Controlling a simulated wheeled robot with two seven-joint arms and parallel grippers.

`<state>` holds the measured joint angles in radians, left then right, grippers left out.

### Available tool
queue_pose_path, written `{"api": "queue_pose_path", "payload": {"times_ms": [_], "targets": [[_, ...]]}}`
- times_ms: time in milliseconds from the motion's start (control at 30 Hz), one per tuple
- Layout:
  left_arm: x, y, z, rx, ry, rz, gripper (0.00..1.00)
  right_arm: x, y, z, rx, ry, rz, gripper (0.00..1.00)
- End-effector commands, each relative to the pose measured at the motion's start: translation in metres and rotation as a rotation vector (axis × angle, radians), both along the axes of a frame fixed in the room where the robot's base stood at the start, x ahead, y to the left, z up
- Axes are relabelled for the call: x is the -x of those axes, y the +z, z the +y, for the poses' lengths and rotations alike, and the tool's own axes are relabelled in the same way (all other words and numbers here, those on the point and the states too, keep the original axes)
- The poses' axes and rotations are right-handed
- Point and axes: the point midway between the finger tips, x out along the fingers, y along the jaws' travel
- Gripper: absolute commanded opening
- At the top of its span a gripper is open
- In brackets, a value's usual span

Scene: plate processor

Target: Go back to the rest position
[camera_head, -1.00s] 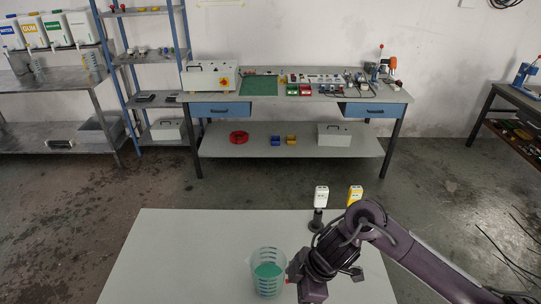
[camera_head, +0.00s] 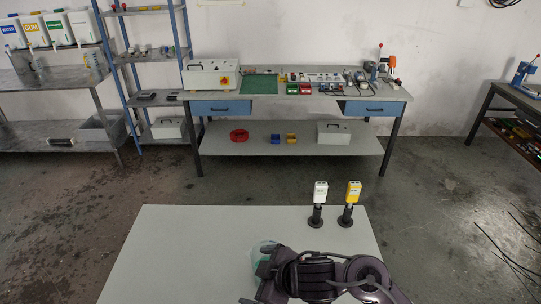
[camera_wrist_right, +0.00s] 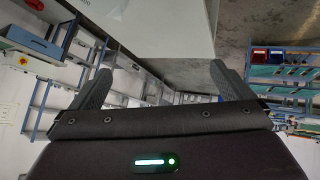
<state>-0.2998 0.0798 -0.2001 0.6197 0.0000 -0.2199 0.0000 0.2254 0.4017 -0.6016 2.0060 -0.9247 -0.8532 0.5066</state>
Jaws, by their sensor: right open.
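My right gripper (camera_head: 256,284) is low over the near part of the pale table (camera_head: 180,245), at the left end of my right arm. In the right wrist view its two dark fingers (camera_wrist_right: 160,72) are spread wide with nothing between them. A clear beaker with green-blue contents (camera_head: 262,250) is just behind the gripper and mostly hidden by it. I cannot tell whether they touch. My left gripper is in neither view.
A white device (camera_head: 320,193) and a yellow device (camera_head: 353,193) stand upright on dark stands at the table's far right. The table's left side is clear. A workbench (camera_head: 240,97) with tools stands against the back wall, beyond open floor.

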Motion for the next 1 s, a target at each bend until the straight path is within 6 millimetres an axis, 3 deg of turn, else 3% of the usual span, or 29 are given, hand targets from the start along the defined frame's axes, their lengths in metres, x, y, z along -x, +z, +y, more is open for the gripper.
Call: {"api": "queue_pose_path", "payload": {"times_ms": [67,267,400,600,833,1000], "targets": [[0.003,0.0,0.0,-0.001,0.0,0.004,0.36,0.0,0.009,-0.011,-0.04,-0.146,0.0,1.0],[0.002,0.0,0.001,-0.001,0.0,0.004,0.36,0.011,0.013,-0.088,-0.032,-0.553,0.101,1.0],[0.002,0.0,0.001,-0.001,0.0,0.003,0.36,0.034,0.005,-0.134,0.003,-0.737,0.205,1.0],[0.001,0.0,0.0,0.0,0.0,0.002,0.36,0.073,-0.007,-0.183,0.048,-0.923,0.353,1.0],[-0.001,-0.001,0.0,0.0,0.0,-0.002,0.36,0.121,-0.017,-0.223,0.092,-1.08,0.513,1.0],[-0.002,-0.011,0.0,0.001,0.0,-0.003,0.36,0.106,-0.071,-0.219,0.1,-1.066,0.515,1.0]]}}
